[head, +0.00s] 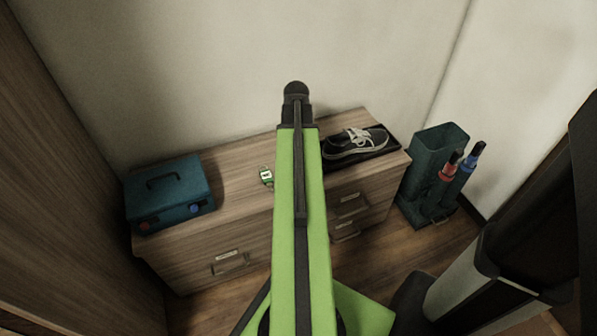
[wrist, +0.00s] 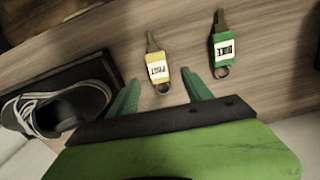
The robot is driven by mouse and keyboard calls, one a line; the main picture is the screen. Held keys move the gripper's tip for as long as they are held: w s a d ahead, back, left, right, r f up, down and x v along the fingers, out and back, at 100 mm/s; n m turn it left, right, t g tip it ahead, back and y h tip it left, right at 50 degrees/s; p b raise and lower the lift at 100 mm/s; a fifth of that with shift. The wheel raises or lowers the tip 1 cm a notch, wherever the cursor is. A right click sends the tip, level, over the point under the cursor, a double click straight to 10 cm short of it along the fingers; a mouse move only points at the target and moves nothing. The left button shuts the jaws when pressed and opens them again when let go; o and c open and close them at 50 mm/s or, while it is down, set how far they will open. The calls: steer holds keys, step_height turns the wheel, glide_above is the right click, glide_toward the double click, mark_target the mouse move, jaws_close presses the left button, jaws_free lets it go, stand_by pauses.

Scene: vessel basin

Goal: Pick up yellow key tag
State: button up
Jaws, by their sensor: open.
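In the wrist view a key with a yellow tag (wrist: 157,70) lies on the wooden cabinet top, its white label printed with dark letters and a ring at its near end. My gripper (wrist: 160,92) is open, with its two green fingers apart on either side of the yellow tag's near end; I cannot tell its height above the wood. A key with a green tag (wrist: 222,50) lies to the right, outside the fingers. In the head view the green tag shows (head: 266,177) left of my arm; the yellow tag and my gripper's fingers are hidden there.
The wooden cabinet (head: 235,180) stands against the wall. A teal box (head: 170,194) is at its left end. A dark shoe (head: 355,141) on a black tray is at its right end. A teal umbrella stand (head: 436,160) with umbrellas stands on the floor at right.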

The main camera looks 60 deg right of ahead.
steer(key=f+b, duration=0.2)
steer(key=f, duration=0.1)
steer(key=f+b, duration=0.1)
steer(key=shift+s+f+b, duration=0.25)
steer(key=shift+f+b, duration=0.15)
steer(key=shift+r, duration=0.2)
steer(key=shift+c, duration=0.2)
jaws_close()
